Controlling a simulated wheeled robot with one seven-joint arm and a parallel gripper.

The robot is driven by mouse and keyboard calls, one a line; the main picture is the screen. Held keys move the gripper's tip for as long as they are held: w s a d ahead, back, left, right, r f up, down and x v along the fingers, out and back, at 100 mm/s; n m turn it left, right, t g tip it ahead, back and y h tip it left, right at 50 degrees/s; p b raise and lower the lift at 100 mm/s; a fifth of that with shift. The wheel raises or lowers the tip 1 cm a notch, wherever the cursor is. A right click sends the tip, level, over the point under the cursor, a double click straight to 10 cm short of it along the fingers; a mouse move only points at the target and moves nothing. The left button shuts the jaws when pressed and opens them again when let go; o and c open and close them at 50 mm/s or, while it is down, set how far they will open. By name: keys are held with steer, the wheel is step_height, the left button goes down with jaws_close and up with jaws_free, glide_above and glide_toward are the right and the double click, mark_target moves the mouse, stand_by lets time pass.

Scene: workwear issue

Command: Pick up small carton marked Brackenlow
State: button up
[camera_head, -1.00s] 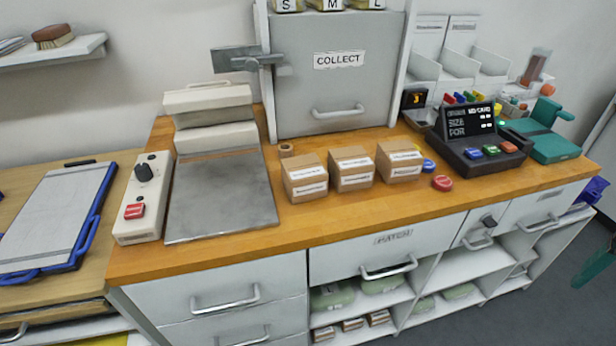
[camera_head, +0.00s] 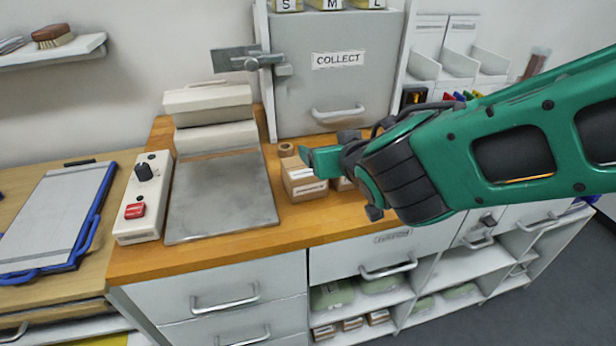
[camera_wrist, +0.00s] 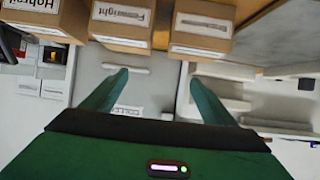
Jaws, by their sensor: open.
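Three small brown cartons with white labels stand in a row on the wooden counter. In the wrist view they are at the top: a left carton (camera_wrist: 45,18), a middle carton (camera_wrist: 122,22) whose label looks like "Fennwright", and a right carton (camera_wrist: 203,28) with a label too blurred to read. I cannot make out "Brackenlow" on any label. In the head view the left carton (camera_head: 300,185) shows; the middle one (camera_head: 343,184) is mostly covered by my arm, and the right one is hidden. My gripper (camera_head: 318,160) is open and empty by the cartons; its fingers (camera_wrist: 158,76) are apart below them in the wrist view.
A grey plate (camera_head: 220,195) and a control box with a red button (camera_head: 143,195) lie left of the cartons. The COLLECT hatch (camera_head: 338,90) stands behind. My arm covers the counter's right side.

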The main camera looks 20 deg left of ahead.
mark_target(311, 180)
steer(key=shift+n+y, duration=0.5)
steer(key=a, duration=0.1)
steer(key=s+a, duration=0.2)
steer(key=a, duration=0.1)
steer(key=shift+s+a+f, duration=0.1)
steer(key=shift+s+f, duration=0.05)
steer(key=shift+f, duration=0.1)
step_height(311, 180, down, 7)
steer(key=shift+r, duration=0.1)
steer(key=shift+x, duration=3.8)
steer(key=c, duration=1)
steer(key=shift+o, duration=0.2)
